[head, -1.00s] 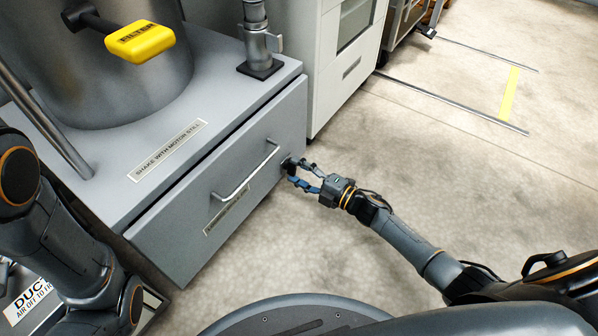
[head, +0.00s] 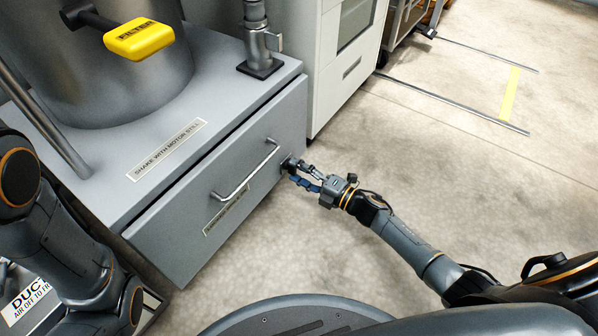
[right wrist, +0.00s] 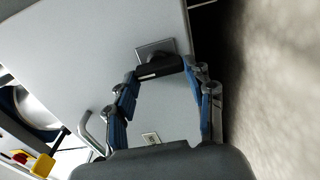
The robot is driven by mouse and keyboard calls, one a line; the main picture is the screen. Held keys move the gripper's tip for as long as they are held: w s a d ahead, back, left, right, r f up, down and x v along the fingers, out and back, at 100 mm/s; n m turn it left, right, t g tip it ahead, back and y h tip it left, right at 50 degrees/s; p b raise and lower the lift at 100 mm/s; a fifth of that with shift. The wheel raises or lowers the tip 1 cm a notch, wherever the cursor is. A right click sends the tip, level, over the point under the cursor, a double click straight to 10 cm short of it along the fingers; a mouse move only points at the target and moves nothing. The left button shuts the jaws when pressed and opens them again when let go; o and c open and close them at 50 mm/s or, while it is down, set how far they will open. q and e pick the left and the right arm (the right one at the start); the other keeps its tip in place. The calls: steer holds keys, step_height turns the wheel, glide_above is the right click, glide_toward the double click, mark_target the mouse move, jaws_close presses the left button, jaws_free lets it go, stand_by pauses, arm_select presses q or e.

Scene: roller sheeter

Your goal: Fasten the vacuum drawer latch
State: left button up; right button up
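The vacuum drawer (head: 180,243) is a grey front with a bar handle (head: 245,172), pushed in under the grey cabinet top. Its latch (head: 288,163) is a small dark turn piece near the drawer's right end. In the right wrist view the latch is a dark bar (right wrist: 160,67) on a square plate (right wrist: 155,48). My right gripper (head: 297,171) is at the latch, its blue-padded fingertips closed in on both ends of the bar. The fingers partly hide the latch in the head view. My left gripper is not in view; only its arm shows at the left.
A metal drum (head: 125,70) with a yellow FILTER handle (head: 138,40) stands on the cabinet. A pipe (head: 258,45) rises at the cabinet's back corner. A white cabinet (head: 340,80) stands beyond. The floor (head: 480,190) to the right is clear.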

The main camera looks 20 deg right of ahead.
steer(key=o, duration=0.3)
steer(key=shift+o, duration=0.2)
steer(key=v, duration=1.2)
stand_by(0.4)
